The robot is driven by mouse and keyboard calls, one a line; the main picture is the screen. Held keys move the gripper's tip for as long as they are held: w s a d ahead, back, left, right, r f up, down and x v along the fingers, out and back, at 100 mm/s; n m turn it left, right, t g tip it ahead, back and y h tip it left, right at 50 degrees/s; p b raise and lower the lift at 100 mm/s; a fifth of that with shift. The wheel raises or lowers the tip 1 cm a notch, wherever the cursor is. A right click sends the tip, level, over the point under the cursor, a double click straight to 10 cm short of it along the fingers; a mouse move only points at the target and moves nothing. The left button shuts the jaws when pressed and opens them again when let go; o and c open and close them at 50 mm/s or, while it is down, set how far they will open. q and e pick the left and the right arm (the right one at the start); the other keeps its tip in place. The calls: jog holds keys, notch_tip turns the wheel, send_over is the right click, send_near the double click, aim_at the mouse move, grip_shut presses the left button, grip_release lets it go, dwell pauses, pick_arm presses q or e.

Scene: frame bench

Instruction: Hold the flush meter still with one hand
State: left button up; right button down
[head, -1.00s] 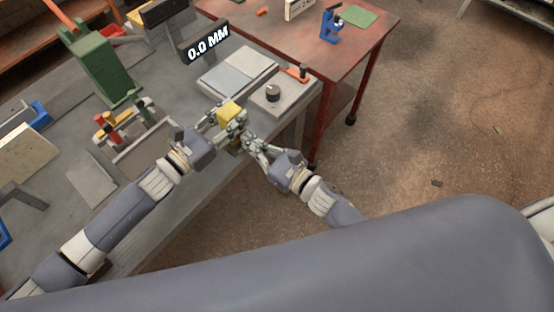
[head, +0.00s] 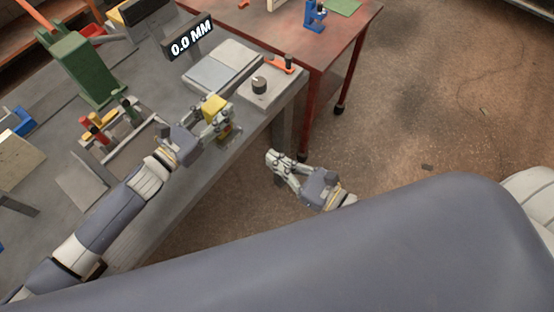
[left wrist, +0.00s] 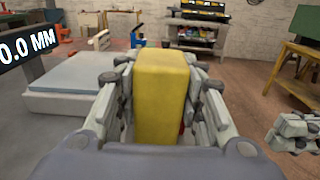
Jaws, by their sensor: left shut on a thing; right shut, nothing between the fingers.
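The flush meter is a yellow block (head: 214,104), held between the fingers of my left gripper (head: 217,118) above the front edge of the grey bench. In the left wrist view the yellow block (left wrist: 160,90) stands upright between the fingers, with a small red part low at its right side. Its underside is hidden there. My right gripper (head: 279,160) is shut and empty, off the bench's front edge over the floor, apart from the meter. It also shows at the right of the left wrist view (left wrist: 292,130). A display (head: 190,38) reads 0.0 MM.
A pale flat plate (head: 222,66) and a grey box with a black knob (head: 259,86) sit on the bench behind the meter. A green block (head: 80,68) and a rack of coloured-handled tools (head: 105,128) stand left. A red table (head: 335,45) adjoins behind.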

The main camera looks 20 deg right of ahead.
pick_arm(q)
jog(key=o, duration=1.2)
jog(key=v, duration=1.2)
